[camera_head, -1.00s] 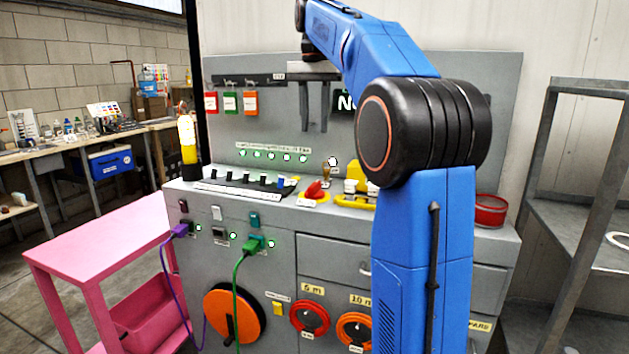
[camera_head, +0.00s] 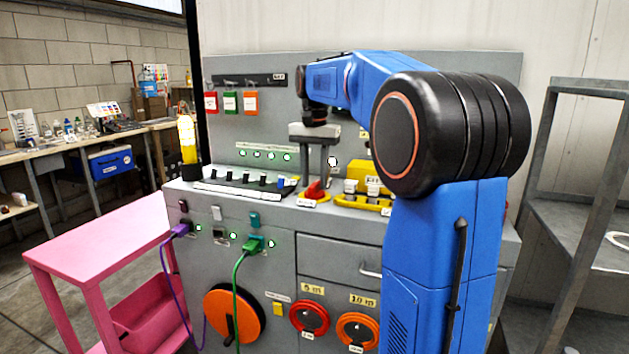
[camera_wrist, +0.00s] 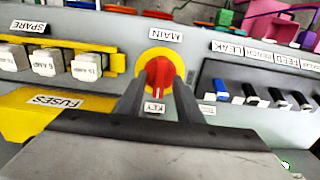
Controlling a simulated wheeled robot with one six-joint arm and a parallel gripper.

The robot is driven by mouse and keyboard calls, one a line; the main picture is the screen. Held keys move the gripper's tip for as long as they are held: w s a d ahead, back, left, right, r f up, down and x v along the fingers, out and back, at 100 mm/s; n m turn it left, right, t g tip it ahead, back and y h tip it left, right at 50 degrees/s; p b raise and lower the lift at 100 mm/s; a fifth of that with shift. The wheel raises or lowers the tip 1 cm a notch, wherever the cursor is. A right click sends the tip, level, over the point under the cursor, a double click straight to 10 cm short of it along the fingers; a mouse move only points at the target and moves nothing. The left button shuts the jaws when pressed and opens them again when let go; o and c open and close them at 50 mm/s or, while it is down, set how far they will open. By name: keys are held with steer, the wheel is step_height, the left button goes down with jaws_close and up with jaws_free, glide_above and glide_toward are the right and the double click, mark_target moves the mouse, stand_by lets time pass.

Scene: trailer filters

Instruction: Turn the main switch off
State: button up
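The main switch is a red rotary handle (camera_head: 315,189) on a yellow round plate, on the console's top. In the wrist view the red handle (camera_wrist: 158,76) stands upright in the picture, between the labels MAIN (camera_wrist: 166,36) and KEY (camera_wrist: 154,108). My gripper (camera_head: 318,177) points down just above the switch. In the wrist view my gripper (camera_wrist: 158,88) is open, with one finger on each side of the handle's lower part. I cannot tell whether the fingers touch it or reach down beside it.
Black switches (camera_wrist: 262,97) line one side of the main switch. Pale fuses (camera_wrist: 45,62) on a yellow holder stand on the other. A green plug (camera_head: 254,244) and a purple plug (camera_head: 180,231) sit in the console front. A pink cart (camera_head: 105,235) stands at left.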

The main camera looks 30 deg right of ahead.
steer(key=shift+f, duration=0.45)
jaws_close()
